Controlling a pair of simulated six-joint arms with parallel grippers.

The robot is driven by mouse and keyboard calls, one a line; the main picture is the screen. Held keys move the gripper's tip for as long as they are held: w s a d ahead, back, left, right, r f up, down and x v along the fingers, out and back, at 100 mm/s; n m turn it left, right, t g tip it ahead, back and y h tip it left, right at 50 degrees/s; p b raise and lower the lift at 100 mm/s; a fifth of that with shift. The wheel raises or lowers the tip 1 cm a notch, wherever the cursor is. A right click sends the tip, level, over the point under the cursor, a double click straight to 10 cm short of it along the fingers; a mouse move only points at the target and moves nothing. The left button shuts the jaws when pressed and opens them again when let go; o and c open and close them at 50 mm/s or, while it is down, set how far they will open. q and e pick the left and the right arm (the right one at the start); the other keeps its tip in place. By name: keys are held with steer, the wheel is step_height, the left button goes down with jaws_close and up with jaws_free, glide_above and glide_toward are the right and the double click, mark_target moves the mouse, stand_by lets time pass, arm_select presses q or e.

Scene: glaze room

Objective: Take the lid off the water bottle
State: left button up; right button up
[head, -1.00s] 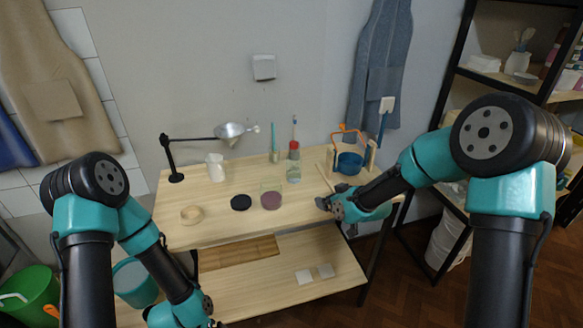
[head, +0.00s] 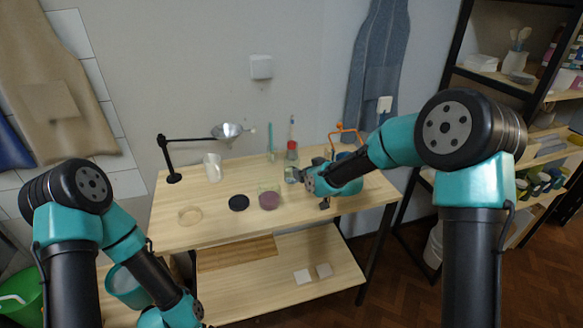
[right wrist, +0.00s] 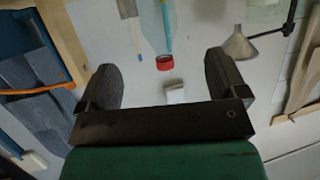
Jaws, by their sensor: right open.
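The water bottle (head: 291,173) is clear with a red lid (head: 291,149). It stands upright toward the back of the wooden table in the head view. My right gripper (head: 308,180) is just to the right of the bottle, empty, and hides part of its right side.
A desk lamp (head: 228,131), a cup (head: 212,167), a ring-shaped dish (head: 190,215), a black disc (head: 239,203) and a dish of purple material (head: 269,200) share the table. A tool holder with an orange handle (right wrist: 35,92) is close on the right gripper's other side.

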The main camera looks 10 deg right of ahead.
mark_target(295, 164)
steer(key=x, duration=0.7)
steer(key=shift+w+a+f, duration=0.1)
steer(key=shift+w+a, duration=0.1)
steer(key=shift+w, duration=0.1)
steer(key=shift+w+a+f, duration=0.1)
steer(key=shift+w, duration=0.2)
steer(key=shift+w, duration=0.1)
steer(key=shift+r+x, duration=0.1)
steer(key=shift+x, duration=1.15)
steer(key=shift+r+x, duration=0.15)
steer(key=shift+x, duration=1.1)
steer(key=shift+w, duration=0.1)
steer(key=c, duration=1.1)
